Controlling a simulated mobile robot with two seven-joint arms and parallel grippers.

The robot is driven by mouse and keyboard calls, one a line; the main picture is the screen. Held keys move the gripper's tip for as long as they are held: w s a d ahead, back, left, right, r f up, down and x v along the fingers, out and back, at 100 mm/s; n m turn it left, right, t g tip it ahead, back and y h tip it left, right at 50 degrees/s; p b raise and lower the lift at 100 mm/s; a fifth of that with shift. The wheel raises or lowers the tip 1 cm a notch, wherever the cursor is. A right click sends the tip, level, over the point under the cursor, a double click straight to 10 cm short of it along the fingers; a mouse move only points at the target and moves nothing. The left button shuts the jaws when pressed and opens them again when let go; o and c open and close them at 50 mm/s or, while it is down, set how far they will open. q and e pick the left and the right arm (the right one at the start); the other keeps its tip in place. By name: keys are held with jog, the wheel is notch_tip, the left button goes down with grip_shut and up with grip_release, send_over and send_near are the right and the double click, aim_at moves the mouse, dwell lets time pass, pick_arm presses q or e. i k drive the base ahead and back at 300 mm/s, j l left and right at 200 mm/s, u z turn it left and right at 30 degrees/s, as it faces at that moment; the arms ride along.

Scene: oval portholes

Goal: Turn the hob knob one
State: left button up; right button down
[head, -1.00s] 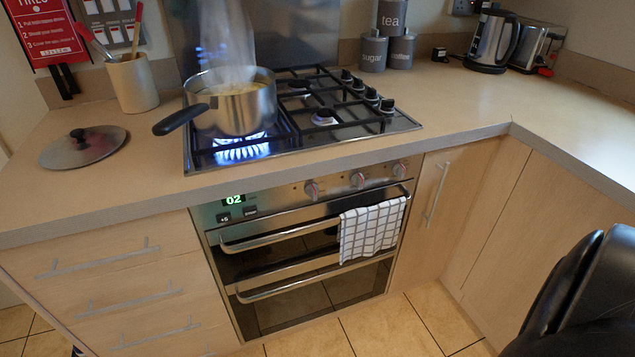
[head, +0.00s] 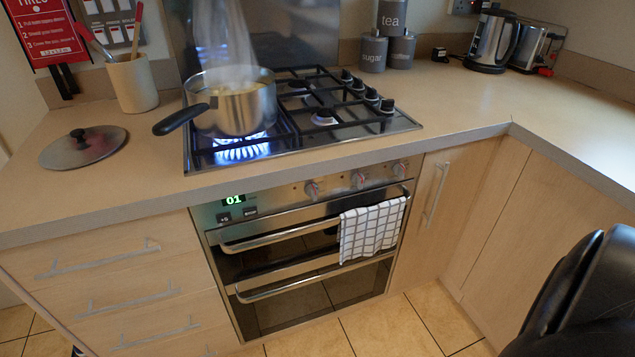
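The hob (head: 330,140) is set in the counter. Several black hob knobs stand in a row along its right side; the nearest to the front is one knob (head: 387,106), and another knob (head: 346,75) is at the back. A steel pan (head: 236,108) with a black handle steams over a lit blue flame (head: 241,148) on the front left burner. The other burners show no flame.
A pan lid (head: 83,150) and a utensil pot (head: 132,84) are on the left counter. The oven front has knobs (head: 312,189), a display (head: 233,200) and a checked towel (head: 371,229). Canisters (head: 373,54), a kettle (head: 491,42) and a toaster (head: 536,50) stand behind. The right counter is clear.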

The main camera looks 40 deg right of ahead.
aim_at(386, 105)
jog(key=z, duration=1.65)
